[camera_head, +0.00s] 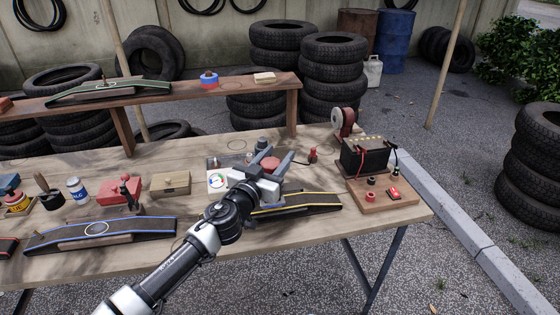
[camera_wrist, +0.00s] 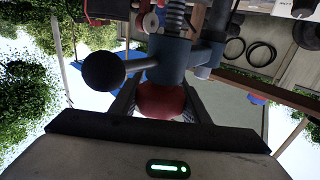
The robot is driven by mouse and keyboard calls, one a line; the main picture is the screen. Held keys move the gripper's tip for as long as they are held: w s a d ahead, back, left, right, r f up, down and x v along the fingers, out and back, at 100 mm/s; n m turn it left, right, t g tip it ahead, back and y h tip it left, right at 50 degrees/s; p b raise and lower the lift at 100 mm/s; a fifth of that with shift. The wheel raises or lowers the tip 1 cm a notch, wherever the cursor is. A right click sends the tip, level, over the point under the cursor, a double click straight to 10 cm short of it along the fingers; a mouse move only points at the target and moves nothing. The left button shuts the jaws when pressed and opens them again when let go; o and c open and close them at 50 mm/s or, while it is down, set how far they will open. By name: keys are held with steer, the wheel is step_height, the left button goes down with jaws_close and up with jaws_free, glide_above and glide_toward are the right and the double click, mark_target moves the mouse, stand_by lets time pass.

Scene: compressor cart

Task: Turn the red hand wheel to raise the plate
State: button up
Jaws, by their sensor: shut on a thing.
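My gripper (camera_head: 268,157) is over the middle of the bench, its two fingers on either side of a round red part (camera_head: 269,164), which looks like the red hand wheel. In the wrist view the red wheel (camera_wrist: 161,100) sits between the dark fingers of my gripper (camera_wrist: 161,90), which is shut on it. Behind it in that view is a blue-grey cylinder (camera_wrist: 172,62) with a black ball knob (camera_wrist: 103,71) on a side rod. I cannot make out the plate; my gripper and wrist cover much of this area.
A white gauge panel (camera_head: 216,181) stands just left of my gripper. A yellow-edged ramp (camera_head: 300,203) lies in front, a wooden box (camera_head: 170,183) to the left. A battery (camera_head: 364,156) on a wooden board is at the right. A raised shelf (camera_head: 200,88) runs behind.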

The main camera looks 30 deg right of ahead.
mark_target(265, 157)
steer(key=n+t+y, duration=0.2)
steer(key=t+y, duration=0.1)
steer(key=shift+w+a+r+n+p, duration=0.1)
steer(key=shift+w+r+n+p, duration=0.05)
steer(key=shift+n+p, duration=0.25)
steer(key=n+t+y+p, duration=0.2)
steer(key=y, duration=0.1)
steer(key=n+t+y+p, duration=0.1)
steer(key=shift+w+a+r+y, duration=0.1)
steer(key=shift+w+a+y, duration=0.2)
steer(key=shift+w+a, duration=0.1)
steer(key=n+y, duration=0.1)
steer(key=y, duration=0.1)
steer(key=a+n+t+y+p, duration=0.1)
steer(key=n+y, duration=0.1)
steer(key=shift+w+p, duration=0.15)
steer(key=shift+p, duration=0.15)
steer(key=shift+c, duration=0.2)
steer(key=shift+a+f+n+y, duration=0.25)
steer(key=shift+a+n+y, duration=0.15)
steer(key=shift+n+y, duration=0.45)
steer(key=shift+y, duration=0.35)
steer(key=o, duration=1.1)
steer(key=shift+w+a+f, duration=0.1)
steer(key=shift+c, duration=0.2)
steer(key=shift+p, duration=0.3)
